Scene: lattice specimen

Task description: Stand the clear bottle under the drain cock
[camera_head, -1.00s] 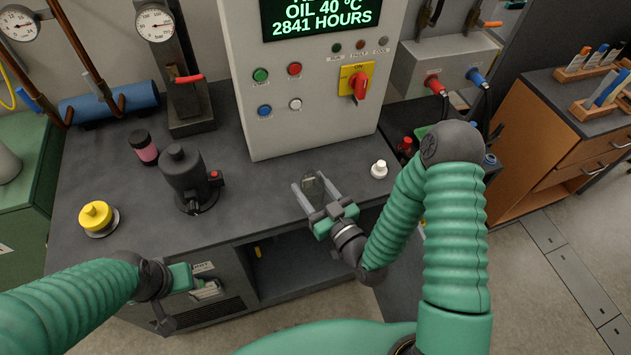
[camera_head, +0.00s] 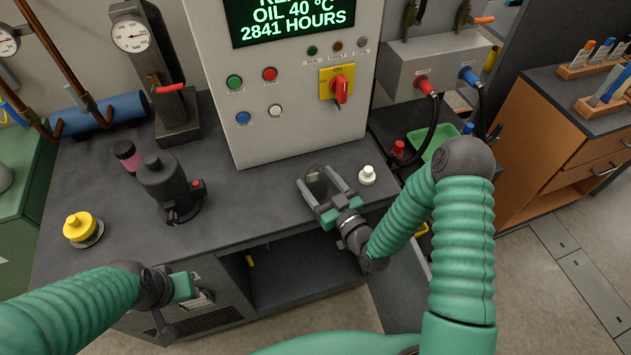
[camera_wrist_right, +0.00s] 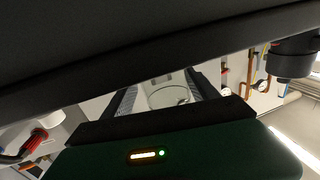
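The clear bottle (camera_head: 316,184), small and dark-looking in the head view, stands on the grey bench near its front edge. My right gripper (camera_head: 317,180) reaches in from the front, its two fingers apart on either side of the bottle. In the right wrist view the clear glass (camera_wrist_right: 167,96) shows between the fingers; a firm grip cannot be seen. A dark grey cylindrical housing (camera_head: 168,185) with a small red-tipped fitting (camera_head: 196,183), possibly the drain cock, stands to the left. My left gripper (camera_head: 170,318) hangs low before the bench front; its fingers are unclear.
A white cap-like piece (camera_head: 367,175) sits just right of my right gripper. A yellow-topped piece (camera_head: 80,227) and a pink jar (camera_head: 127,155) are on the left. The control cabinet (camera_head: 285,135) rises behind. Bench between housing and bottle is clear.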

